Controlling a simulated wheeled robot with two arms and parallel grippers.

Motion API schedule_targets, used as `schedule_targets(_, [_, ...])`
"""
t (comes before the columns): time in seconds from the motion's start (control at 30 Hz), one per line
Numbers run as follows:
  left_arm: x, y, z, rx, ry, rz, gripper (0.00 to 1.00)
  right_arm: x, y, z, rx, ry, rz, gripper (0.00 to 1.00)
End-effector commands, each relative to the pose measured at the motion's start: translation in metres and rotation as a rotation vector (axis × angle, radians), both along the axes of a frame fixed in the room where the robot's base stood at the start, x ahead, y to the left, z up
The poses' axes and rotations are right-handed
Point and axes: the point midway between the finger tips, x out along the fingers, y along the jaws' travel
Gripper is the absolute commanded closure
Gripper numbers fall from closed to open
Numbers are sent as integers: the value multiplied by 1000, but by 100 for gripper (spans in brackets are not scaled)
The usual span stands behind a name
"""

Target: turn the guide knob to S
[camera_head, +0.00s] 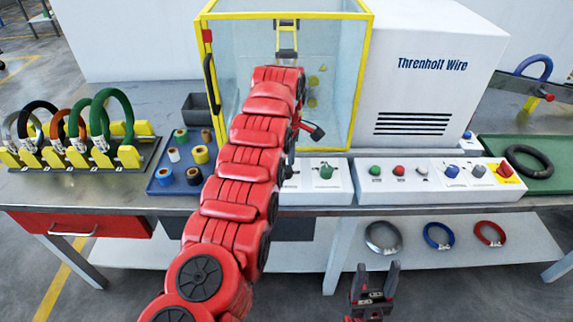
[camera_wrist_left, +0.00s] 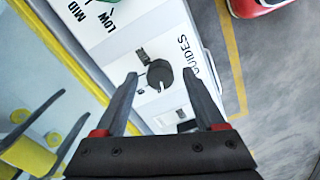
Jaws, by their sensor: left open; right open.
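The guide knob (camera_wrist_left: 159,75) is black and round with a white pointer mark, on a white panel marked GUIDES in the left wrist view. My left gripper (camera_wrist_left: 158,73) is open, with one finger on each side of the knob; I cannot tell whether they touch it. In the head view my left gripper (camera_head: 312,130) is mostly behind my red arm, which also hides the guide knob. The letter S is not readable. My right gripper (camera_head: 375,279) is open and empty, low in front of the bench.
A green knob (camera_head: 326,171) marked LOW and MID sits beside the guide knob. A row of coloured buttons (camera_head: 398,171) lies to the right. The yellow-framed clear cabinet (camera_head: 357,90) stands behind. A tray of spools (camera_head: 160,188) is left of my arm.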

Motion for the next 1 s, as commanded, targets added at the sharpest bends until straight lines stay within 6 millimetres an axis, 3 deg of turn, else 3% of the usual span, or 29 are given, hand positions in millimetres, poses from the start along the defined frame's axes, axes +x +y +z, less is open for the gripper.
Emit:
schedule_targets(0.23, [1,2,32,-1,-3,2,29,0,0,1,0,0,0,41])
schedule_targets(0.7, [0,0,135,0,0,0,29,0,0,94,0,0,0,41])
schedule_targets(1.0, [0,0,171,0,-2,0,29,0,0,129,0,0,0,41])
